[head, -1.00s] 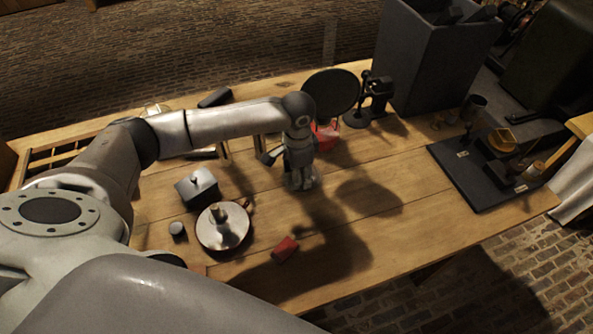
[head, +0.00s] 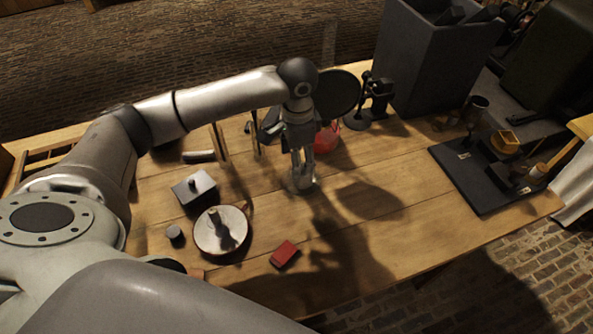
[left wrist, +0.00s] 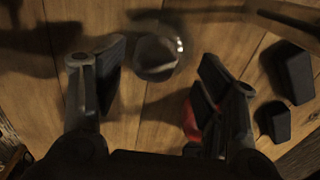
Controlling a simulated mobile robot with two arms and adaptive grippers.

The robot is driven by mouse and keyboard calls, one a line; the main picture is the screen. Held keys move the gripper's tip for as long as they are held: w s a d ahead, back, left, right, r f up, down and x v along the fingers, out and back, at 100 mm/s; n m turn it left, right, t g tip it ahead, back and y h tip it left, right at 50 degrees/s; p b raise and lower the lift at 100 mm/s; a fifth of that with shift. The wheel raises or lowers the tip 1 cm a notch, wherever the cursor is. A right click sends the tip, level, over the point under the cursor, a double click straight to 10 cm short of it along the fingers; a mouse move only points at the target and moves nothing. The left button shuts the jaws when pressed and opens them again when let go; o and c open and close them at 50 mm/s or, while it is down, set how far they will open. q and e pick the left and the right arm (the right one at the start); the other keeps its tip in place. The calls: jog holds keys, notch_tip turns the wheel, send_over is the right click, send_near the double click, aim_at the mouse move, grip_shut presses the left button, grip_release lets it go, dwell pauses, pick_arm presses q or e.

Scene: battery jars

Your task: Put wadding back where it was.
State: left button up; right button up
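My left gripper (head: 303,172) hangs pointing down over the middle of the table. A small round glass-like vessel (left wrist: 157,56) shows in the left wrist view just ahead of the open fingers (left wrist: 160,80), with no finger closed on it; in the head view the fingers partly hide it. A red object (head: 327,138) stands right behind the gripper, partly hidden by it; it also shows beside the right finger in the left wrist view (left wrist: 190,122). I cannot tell for sure which thing is the wadding. My right gripper is not in view.
A red block (head: 284,253), a round plate (head: 205,243), a grey lidded box (head: 195,188) and a small grey cylinder (head: 174,232) lie at the near left. A black disc on a stand (head: 337,92) and a tall grey bin (head: 435,60) stand behind. A dark board (head: 485,195) lies right.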

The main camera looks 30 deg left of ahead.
pick_arm(q)
jog(key=shift+r, duration=2.5)
jog(key=shift+d, duration=0.1)
